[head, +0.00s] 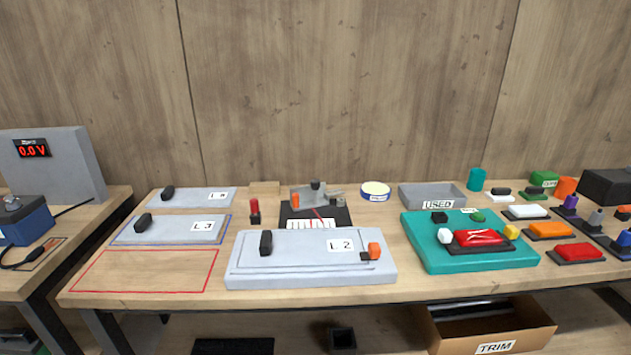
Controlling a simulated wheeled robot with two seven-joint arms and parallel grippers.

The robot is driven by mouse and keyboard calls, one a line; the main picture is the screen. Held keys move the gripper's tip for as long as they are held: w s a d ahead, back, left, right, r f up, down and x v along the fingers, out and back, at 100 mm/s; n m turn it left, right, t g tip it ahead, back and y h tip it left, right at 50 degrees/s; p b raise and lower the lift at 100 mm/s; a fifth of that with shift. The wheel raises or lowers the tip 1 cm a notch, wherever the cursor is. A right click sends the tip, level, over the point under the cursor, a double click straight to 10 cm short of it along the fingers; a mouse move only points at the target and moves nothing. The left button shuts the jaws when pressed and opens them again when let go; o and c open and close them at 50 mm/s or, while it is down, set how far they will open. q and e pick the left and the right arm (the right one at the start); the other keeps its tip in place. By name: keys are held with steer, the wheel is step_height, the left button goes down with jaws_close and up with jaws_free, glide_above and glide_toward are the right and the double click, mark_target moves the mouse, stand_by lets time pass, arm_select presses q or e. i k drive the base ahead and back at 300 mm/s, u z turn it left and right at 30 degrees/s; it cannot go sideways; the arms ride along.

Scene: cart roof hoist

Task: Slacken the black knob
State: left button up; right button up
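Several black knob-like parts show in the head view. A small black knob (316,185) sits on top of a grey fixture (322,197) at the back middle of the table. The fixture stands on a black base with a white scale (311,224) and a red pointer. A black upright handle (265,243) stands on the grey panel marked L2 (300,275). Similar black handles lie on the panels behind. I cannot tell from the picture which part is the task's knob, or whether any is tight. Neither of my grippers is in view.
A teal board (470,262) with a red block stands right of the L2 panel. A grey USED tray (432,194) is behind it. A red-outlined area (145,271) at the front left is bare. A meter (50,165) reading 0.0 V stands on the left table.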

mark_target(314, 183)
steer(key=u, duration=0.4)
steer(key=i, duration=1)
steer(key=z, duration=0.4)
